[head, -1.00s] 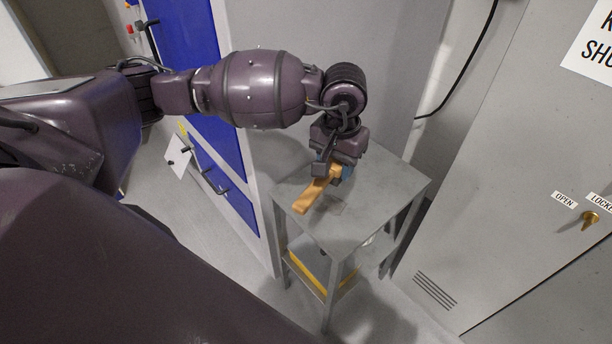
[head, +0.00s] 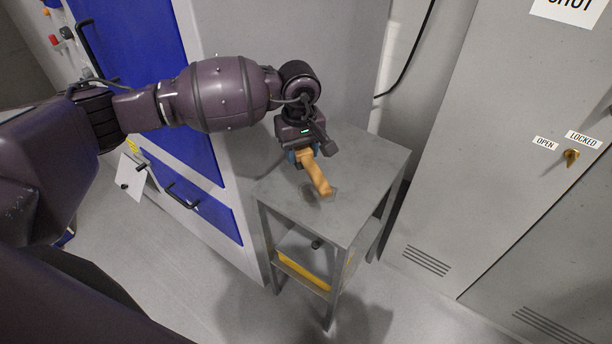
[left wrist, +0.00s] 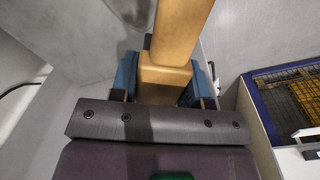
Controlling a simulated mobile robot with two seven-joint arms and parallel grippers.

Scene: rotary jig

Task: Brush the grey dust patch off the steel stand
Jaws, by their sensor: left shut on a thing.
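The steel stand (head: 370,170) is a grey table with a flat top and a lower shelf. My left gripper (head: 306,156) is over the top's back left part, shut on a tan wooden brush (head: 318,175). The brush points toward the front right, its far end low over the top; I cannot tell whether it touches. The grey dust patch (head: 310,193) shows as a darker smudge around and left of the brush's far end, partly hidden by it. In the left wrist view the brush (left wrist: 170,50) sits between the blue finger pads. My right gripper is not in view.
A grey cabinet with a blue door (head: 140,60) and black handles stands left of the stand. A grey locker (head: 500,110) with a brass switch (head: 571,157) stands on the right. A yellow item (head: 303,271) lies on the lower shelf. The stand's front right top is clear.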

